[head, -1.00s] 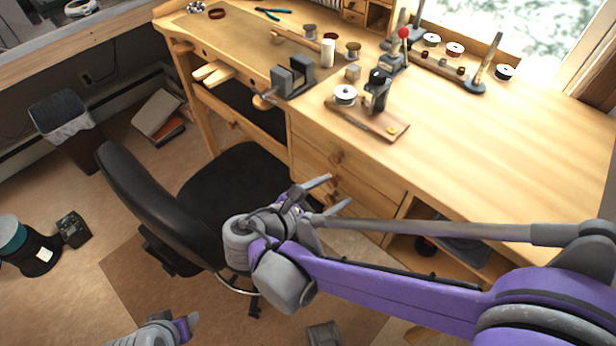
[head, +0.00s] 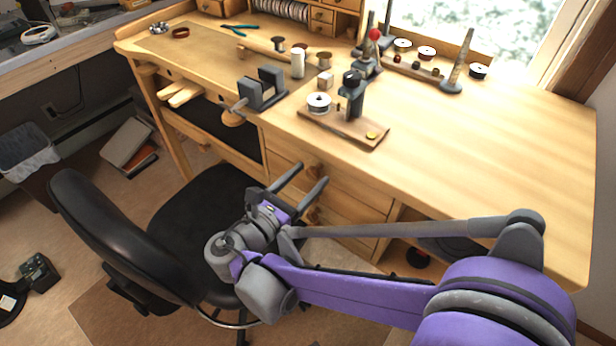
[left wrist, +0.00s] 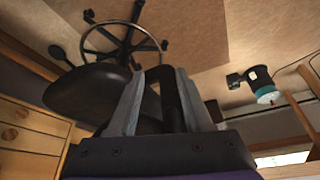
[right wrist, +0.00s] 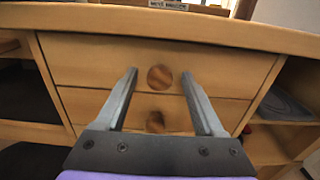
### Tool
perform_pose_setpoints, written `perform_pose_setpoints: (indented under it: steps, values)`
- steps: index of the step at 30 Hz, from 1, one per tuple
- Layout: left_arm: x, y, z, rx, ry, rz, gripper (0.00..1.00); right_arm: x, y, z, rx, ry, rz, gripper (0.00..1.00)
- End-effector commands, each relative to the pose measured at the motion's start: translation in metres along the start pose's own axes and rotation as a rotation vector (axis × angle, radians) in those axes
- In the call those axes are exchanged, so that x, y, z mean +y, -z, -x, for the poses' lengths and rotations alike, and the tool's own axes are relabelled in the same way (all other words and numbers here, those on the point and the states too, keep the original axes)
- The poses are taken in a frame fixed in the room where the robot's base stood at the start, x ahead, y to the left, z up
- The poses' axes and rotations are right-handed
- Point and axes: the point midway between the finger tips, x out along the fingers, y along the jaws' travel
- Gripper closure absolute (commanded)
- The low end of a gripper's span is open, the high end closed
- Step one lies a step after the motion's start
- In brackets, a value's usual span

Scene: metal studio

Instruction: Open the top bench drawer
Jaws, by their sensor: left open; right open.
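The top bench drawer (head: 355,192) is a wooden front under the bench top and looks shut. Its round wooden knob (right wrist: 160,77) shows in the right wrist view, between and beyond the fingertips. My right gripper (head: 311,174) is open and empty in front of the drawers, with its fingers pointing at the top drawer. It also shows in the right wrist view (right wrist: 158,74), with one finger on each side of the knob. I cannot tell whether it touches the knob. My left gripper (left wrist: 162,74) is open and empty in the left wrist view, facing the chair and floor.
A lower drawer knob (right wrist: 155,121) sits below the top one. A black office chair (head: 190,220) stands left of my right gripper. The bench top (head: 480,140) carries a vise (head: 262,88) and a small tool stand (head: 352,95); its right part is clear. Open shelves flank the drawers.

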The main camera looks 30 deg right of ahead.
Motion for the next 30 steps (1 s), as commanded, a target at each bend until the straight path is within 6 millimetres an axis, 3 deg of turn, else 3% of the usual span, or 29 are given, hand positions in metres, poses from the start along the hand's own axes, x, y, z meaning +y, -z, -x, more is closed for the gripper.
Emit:
perform_pose_setpoints:
  steps: [11,22,23,30]
  values:
    - [0.0000,-0.0003,-0.0007,0.000,0.000,0.000,0.50,-0.0002,-0.0001,-0.0064,0.000,-0.001,-0.001,0.30]
    - [0.0000,-0.0002,-0.0007,0.000,0.000,0.000,0.50,-0.0002,0.0000,-0.0062,0.001,-0.001,-0.001,0.96]
    - [0.0000,-0.0002,-0.0007,0.000,0.000,0.000,0.50,-0.0001,0.0000,-0.0062,0.001,-0.001,-0.001,1.00]
    - [0.0000,-0.0002,-0.0007,0.000,0.000,0.000,0.50,-0.0001,0.0000,-0.0061,0.001,-0.001,-0.001,1.00]
